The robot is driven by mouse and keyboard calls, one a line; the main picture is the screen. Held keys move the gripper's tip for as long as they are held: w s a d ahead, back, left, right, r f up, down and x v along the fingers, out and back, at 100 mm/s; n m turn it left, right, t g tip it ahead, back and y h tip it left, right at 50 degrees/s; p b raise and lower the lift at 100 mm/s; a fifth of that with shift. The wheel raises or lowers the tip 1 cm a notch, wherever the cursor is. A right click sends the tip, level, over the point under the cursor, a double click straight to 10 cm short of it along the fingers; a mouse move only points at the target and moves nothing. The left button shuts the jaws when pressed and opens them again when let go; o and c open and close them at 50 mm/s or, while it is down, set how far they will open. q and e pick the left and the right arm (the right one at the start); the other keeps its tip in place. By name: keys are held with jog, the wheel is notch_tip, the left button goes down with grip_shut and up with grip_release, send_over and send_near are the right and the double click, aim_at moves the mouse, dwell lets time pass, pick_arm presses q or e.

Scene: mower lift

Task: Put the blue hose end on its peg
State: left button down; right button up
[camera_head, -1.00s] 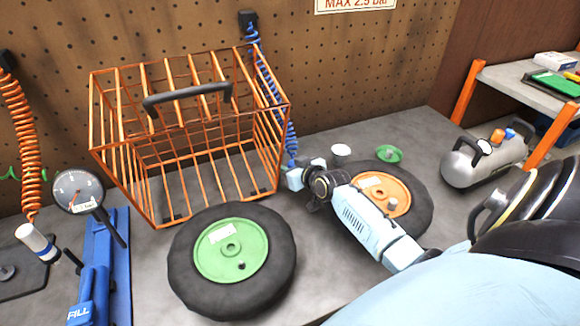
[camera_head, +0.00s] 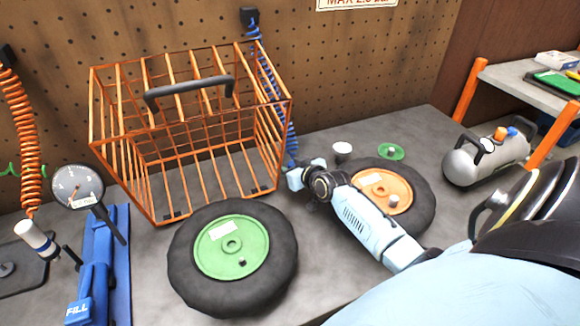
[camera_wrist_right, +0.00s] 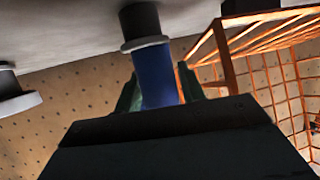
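The blue coiled hose (camera_head: 270,85) hangs from a dark bracket on the pegboard, runs down behind the orange basket and ends at my right gripper (camera_head: 296,176). In the right wrist view the blue hose end (camera_wrist_right: 155,76) sits between the two greenish fingers of my right gripper (camera_wrist_right: 160,92), which appear closed on its sides. My left gripper is out of view.
The orange wire basket (camera_head: 92,130) stands left of my right gripper. A green-hubbed wheel (camera_head: 185,275) lies in front. A blue pump (camera_head: 95,265) and gauge (camera_head: 77,190) are left.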

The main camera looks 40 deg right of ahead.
jog(key=shift+s+f, duration=0.2)
jog(key=shift+f, duration=0.15)
jog(key=shift+s+r+p, duration=0.15)
jog(key=shift+s+p, duration=0.25)
jog(key=shift+p, duration=0.15)
jog(key=p+v, duration=0.2)
jog(key=shift+s+d+r, duration=0.15)
jog(key=shift+s+r, duration=0.05)
jog(key=shift+s, duration=0.2)
jog(key=p+v, duration=0.3)
jog(key=shift+r, duration=0.2)
jog(key=shift+p+v, duration=1.85)
jog(key=shift+v, duration=0.2)
